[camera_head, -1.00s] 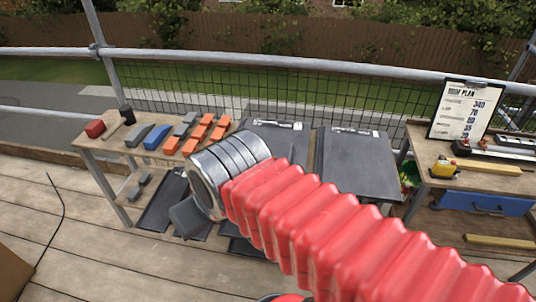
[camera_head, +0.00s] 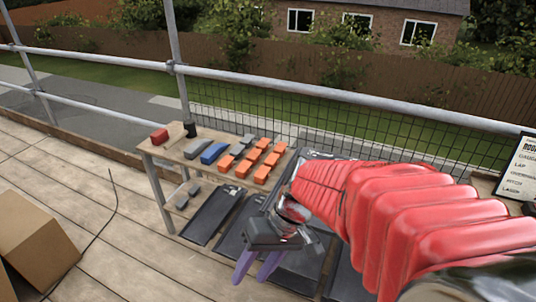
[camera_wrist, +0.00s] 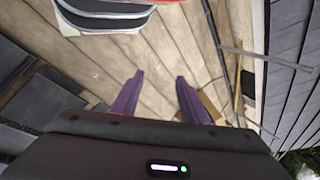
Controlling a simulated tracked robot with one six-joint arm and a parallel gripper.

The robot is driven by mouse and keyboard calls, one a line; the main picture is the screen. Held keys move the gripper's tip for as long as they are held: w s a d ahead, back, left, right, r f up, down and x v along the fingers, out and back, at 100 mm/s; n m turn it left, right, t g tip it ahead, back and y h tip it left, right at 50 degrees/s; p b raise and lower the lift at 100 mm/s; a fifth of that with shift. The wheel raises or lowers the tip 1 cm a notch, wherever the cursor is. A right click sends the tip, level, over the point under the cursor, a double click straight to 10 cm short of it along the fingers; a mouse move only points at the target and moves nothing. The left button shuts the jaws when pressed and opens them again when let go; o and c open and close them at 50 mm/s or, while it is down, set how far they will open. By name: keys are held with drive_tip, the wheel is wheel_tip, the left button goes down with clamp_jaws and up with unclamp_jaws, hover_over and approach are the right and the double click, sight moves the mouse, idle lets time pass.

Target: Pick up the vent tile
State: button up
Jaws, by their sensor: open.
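My gripper (camera_head: 250,278) hangs over the deck in front of the wooden table, its purple fingers apart and empty. In the wrist view, the open fingers (camera_wrist: 160,77) show only deck boards between them. On the table at the left lie a grey tile-like piece (camera_head: 198,149), a blue one (camera_head: 214,152), smaller grey pieces (camera_head: 229,149) and several orange pieces (camera_head: 244,168). I cannot tell for certain which piece is the vent tile. The gripper is apart from all of these. My red-sleeved arm hides the right part of the table.
Dark sheets (camera_head: 214,214) lie low under the table. A cardboard box (camera_head: 35,240) sits at the lower left. A rail and mesh (camera_head: 330,135) run behind. The left deck is mostly clear.

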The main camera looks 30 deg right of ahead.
drive_tip(key=w+d+f+m+t+y, duration=0.3)
drive_tip(key=w+d+f+m+t, duration=0.2)
drive_tip(key=d+t, duration=0.25)
drive_tip(key=w+d+f+m+t+y, duration=0.2)
drive_tip(key=w+d+f+m+t, duration=0.3)
drive_tip(key=d, duration=0.4)
drive_tip(key=s+d+f+m+t+h, duration=0.2)
drive_tip(key=s+d+f+m+h, duration=0.2)
drive_tip(key=d+f+h, duration=0.1)
drive_tip(key=s+d+f+m+t+h, duration=0.3)
drive_tip(key=d+f+h, duration=0.3)
drive_tip(key=d+h, duration=0.2)
drive_tip(key=shift+s+d+f+m, duration=0.25)
drive_tip(key=shift+s+d+m, duration=0.25)
drive_tip(key=shift+d, duration=0.65)
drive_tip(key=shift+w, duration=0.1)
drive_tip(key=w+d, duration=0.1)
drive_tip(key=w, duration=0.7)
drive_tip(key=shift+w+r, duration=0.15)
drive_tip(key=shift+w, duration=0.1)
